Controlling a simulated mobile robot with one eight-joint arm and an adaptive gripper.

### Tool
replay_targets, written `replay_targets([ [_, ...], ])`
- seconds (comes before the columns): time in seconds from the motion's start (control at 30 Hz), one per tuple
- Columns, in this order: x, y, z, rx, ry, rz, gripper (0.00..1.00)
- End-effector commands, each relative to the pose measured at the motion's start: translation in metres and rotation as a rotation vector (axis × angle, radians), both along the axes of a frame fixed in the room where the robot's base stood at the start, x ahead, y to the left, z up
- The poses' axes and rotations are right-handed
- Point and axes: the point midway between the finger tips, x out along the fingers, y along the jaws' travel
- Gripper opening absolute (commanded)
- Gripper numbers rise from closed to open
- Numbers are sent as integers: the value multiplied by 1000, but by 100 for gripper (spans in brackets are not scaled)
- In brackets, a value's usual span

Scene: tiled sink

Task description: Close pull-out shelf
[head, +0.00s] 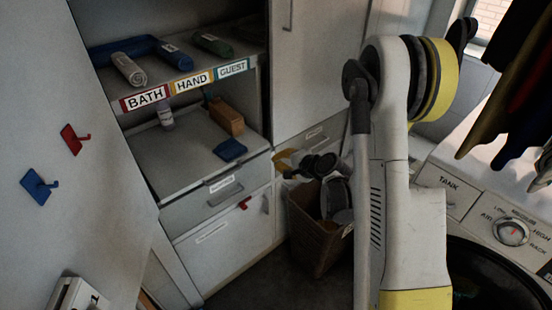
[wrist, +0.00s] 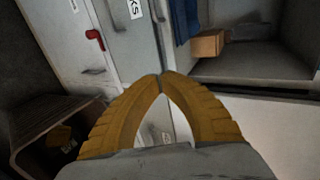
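The pull-out shelf (head: 185,165) is a grey surface low in the open cabinet, and its front sticks out past the cabinet frame. Its front panel (head: 205,201) has a handle (head: 224,184) and a white label. A white bottle (head: 166,118), a tan block (head: 226,117) and a folded blue cloth (head: 230,149) rest on it. The block (wrist: 207,43) and the cloth (wrist: 185,20) also show in the wrist view. My gripper (head: 280,160) is just right of the shelf, partly hidden by my arm. In the wrist view its yellow fingertips (wrist: 162,76) meet, with nothing visible between them.
A brown basket (head: 312,235) stands on the floor below my gripper. A lower front with a red hook (head: 245,203) is under the shelf. Rolled towels (head: 128,69) lie on the labelled shelf above. A washing machine (head: 500,225) stands at the right.

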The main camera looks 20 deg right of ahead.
Motion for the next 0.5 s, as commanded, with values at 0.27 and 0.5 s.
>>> replay_targets([
  [0.27, 51, 17, -34, -3, 0, 4, 0],
  [0.5, 86, 28, -40, -2, 0, 2, 0],
])
